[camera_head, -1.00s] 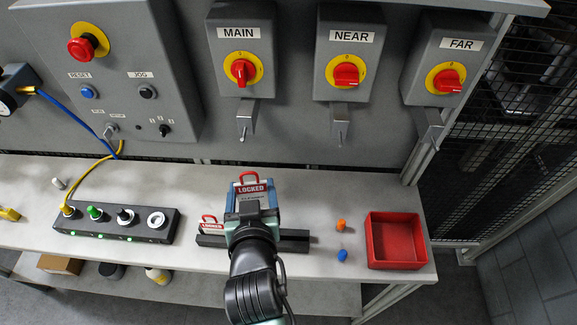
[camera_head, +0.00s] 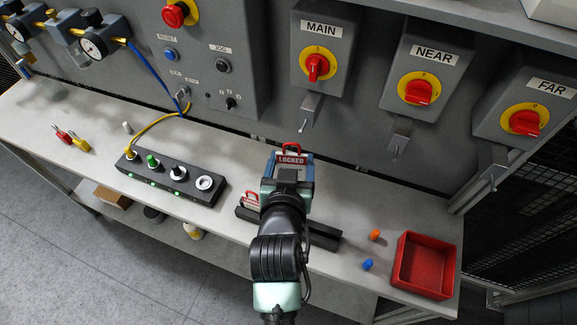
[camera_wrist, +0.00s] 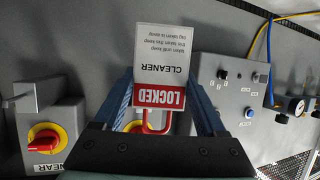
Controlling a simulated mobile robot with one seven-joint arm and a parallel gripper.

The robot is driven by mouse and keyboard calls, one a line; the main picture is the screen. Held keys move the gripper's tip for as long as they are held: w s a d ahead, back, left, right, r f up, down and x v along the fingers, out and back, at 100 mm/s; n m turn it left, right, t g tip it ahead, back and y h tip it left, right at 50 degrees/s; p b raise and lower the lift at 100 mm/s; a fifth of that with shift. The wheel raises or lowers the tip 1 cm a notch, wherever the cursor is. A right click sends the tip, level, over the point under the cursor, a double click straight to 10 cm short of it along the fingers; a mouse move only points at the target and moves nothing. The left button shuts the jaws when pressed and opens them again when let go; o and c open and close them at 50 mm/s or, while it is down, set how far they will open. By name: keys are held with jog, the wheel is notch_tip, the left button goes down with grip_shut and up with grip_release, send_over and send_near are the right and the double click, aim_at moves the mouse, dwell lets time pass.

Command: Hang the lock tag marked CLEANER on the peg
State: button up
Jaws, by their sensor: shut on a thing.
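My gripper (camera_head: 288,178) is shut on a lock tag (camera_wrist: 160,65), a white card with a red LOCKED band and a red loop. The tag reads CLEANER upside down in the wrist view, between the two blue fingers. The held tag also shows in the head view (camera_head: 292,159), raised in front of the panel, apart from any peg. Grey brackets with a pin stick out below the MAIN (camera_head: 311,110), NEAR (camera_head: 400,136) and FAR (camera_head: 493,168) switches. I cannot tell which is the task's peg.
A second LOCKED tag (camera_head: 250,200) stands in the black rack (camera_head: 322,236) on the bench. A red tray (camera_head: 425,264), an orange plug (camera_head: 375,235), a blue plug (camera_head: 367,264) and a black connector box (camera_head: 172,178) are nearby. The switch boxes jut from the wall.

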jog(key=w+d+f+b, duration=0.1)
jog(key=w+d+b, duration=0.1)
jog(key=w, duration=0.4)
jog(key=shift+f, duration=0.15)
dwell(0.5)
dwell(0.6)
jog(key=o, duration=1.2)
jog(key=shift+o, duration=0.2)
jog(key=b+v, duration=0.3)
jog(key=v, duration=0.9)
jog(key=shift+s, duration=0.45)
